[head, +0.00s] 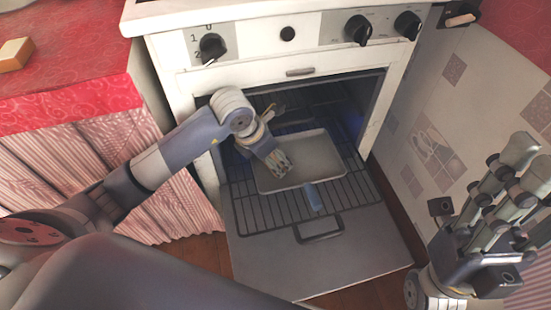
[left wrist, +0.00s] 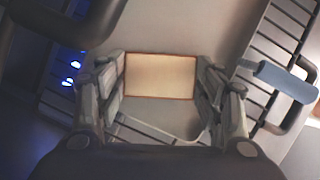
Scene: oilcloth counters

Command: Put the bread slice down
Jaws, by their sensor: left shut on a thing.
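The bread slice (left wrist: 160,76), pale with a brown crust edge, is between the fingers of my left gripper (left wrist: 160,88) in the left wrist view. In the head view my left gripper (head: 281,164) reaches into the open oven and is low over the left part of a grey baking tray (head: 318,160). The fingers hide the slice there. I cannot tell whether the slice touches the tray. My right gripper (head: 502,205) is off to the right, outside the oven; its opening is unclear.
The tray lies on a wire rack (head: 258,208) above the lowered oven door (head: 350,262). A blue handle (head: 313,197) sticks out at the tray's front edge; it also shows in the left wrist view (left wrist: 286,81). A red-covered counter (head: 70,75) stands left, a tiled panel (head: 435,150) right.

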